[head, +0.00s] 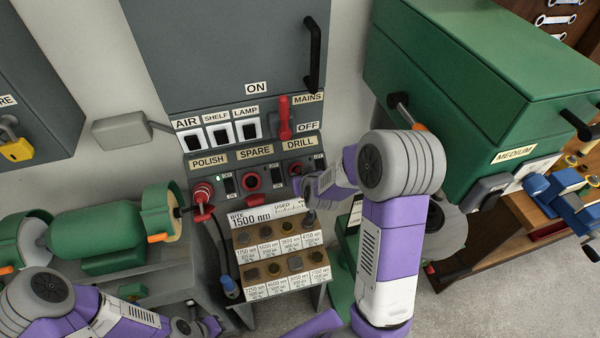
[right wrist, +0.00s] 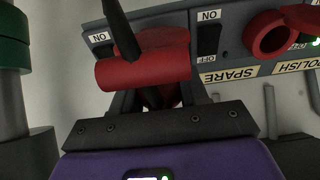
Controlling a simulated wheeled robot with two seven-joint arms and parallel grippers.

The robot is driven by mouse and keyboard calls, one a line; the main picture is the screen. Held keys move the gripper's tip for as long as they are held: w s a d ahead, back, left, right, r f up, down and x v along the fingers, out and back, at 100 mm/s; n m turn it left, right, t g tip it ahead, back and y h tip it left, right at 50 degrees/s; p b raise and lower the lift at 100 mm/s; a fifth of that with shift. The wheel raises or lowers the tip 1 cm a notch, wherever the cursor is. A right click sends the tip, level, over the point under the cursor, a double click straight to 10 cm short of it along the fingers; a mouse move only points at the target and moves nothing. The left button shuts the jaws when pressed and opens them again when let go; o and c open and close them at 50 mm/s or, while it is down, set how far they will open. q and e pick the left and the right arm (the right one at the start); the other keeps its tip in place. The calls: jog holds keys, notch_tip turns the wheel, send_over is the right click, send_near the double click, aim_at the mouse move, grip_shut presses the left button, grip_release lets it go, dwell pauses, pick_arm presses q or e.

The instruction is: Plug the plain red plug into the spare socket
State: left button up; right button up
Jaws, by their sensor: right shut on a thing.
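The plain red plug (right wrist: 145,70) is between the jaws of my right gripper (right wrist: 158,100), with its black cable rising across the top of the right wrist view. In the head view my right gripper (head: 307,188) is at the DRILL socket (head: 297,169), partly hiding it; I cannot tell whether the plug is seated there. The spare socket (head: 250,181) is an empty red ring under the SPARE label; it also shows in the right wrist view (right wrist: 270,35).
Another red plug (head: 202,193) sits in the POLISH socket, beside a green light. A blue connector (head: 229,286) hangs lower left. A stepped rack of round bits (head: 280,255) stands below the sockets. A red mains lever (head: 284,118) is above, a green cabinet (head: 470,70) at right.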

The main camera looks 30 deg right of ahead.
jog(key=shift+p+v, duration=0.9)
jog(key=shift+v, duration=1)
jog(key=p+v, duration=0.4)
jog(key=v, duration=0.2)
jog(key=shift+r, duration=0.5)
jog(key=shift+w, duration=0.15)
jog(key=w+a+p, duration=0.3)
jog(key=a, duration=1.1)
jog(key=shift+w+a+r, duration=0.15)
jog(key=shift+w+a, duration=0.2)
jog(key=shift+w, duration=0.05)
jog(key=shift+w, duration=0.1)
